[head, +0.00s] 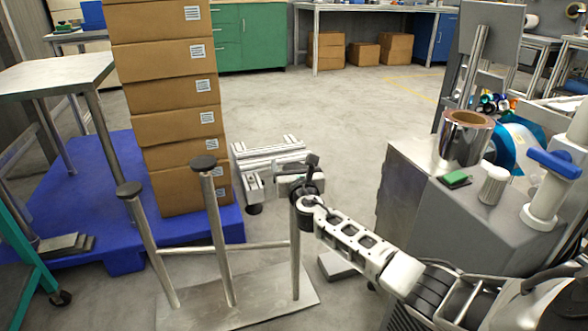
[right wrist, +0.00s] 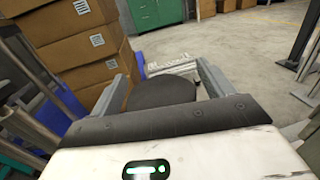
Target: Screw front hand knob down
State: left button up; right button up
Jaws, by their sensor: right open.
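A metal stand (head: 250,308) with upright posts stands on the floor. Dark round knobs top its left post (head: 128,189) and middle post (head: 205,162). My right gripper (head: 303,178) is at the top of the right post (head: 295,255), hiding most of that post's top in the head view. In the right wrist view, a dark round knob (right wrist: 162,92) lies between the two open fingers of this gripper (right wrist: 162,85). Contact between fingers and knob cannot be told. My left gripper is not in view.
Stacked cardboard boxes (head: 180,120) stand on a blue pallet (head: 115,255) behind the stand. A metal frame piece (head: 270,155) lies behind. A grey machine (head: 420,195) with a film roll (head: 465,138) is on the right.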

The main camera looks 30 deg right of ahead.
jog(key=c, duration=1)
